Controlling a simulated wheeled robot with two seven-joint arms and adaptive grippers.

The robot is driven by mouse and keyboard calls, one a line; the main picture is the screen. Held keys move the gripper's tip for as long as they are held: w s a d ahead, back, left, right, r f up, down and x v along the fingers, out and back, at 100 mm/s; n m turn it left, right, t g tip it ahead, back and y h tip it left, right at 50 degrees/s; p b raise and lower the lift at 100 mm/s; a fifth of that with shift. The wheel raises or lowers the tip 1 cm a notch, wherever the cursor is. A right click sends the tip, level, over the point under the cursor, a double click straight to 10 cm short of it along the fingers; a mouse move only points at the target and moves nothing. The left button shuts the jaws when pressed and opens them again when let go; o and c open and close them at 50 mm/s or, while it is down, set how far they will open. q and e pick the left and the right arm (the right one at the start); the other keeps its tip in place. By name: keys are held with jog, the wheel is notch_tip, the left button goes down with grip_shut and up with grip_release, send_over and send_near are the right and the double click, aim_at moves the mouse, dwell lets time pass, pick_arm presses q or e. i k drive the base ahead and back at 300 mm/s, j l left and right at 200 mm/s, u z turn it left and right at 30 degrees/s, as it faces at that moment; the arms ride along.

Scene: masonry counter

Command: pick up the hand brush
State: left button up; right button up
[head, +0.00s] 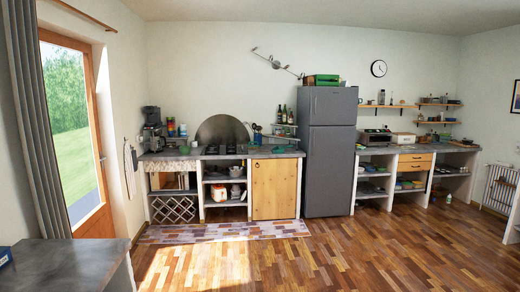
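I cannot make out a hand brush for certain in the head view. Neither of my grippers shows in it. The masonry counter (222,155) stands against the far wall, left of a tall grey fridge (330,150). Small items crowd its top, including a dark coffee machine (152,128), a round metal disc (222,130) and several bottles; they are too small to tell apart fully.
A grey worktop (65,265) is close at the lower left, with a blue item (5,257) at its edge. A second counter (415,150) stands right of the fridge. The wooden floor (340,255) between is clear, with a patterned rug (225,231) before the counter.

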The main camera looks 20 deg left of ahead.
aim_at(249, 147)
jog(key=i+j+u, duration=0.2)
jog(key=i, duration=0.2)
jog(key=i+j+u, duration=0.1)
jog(key=i+u, duration=0.15)
jog(key=i, duration=0.2)
jog(key=i+u, duration=0.25)
jog(key=i, duration=5.7)
jog(key=j, duration=0.1)
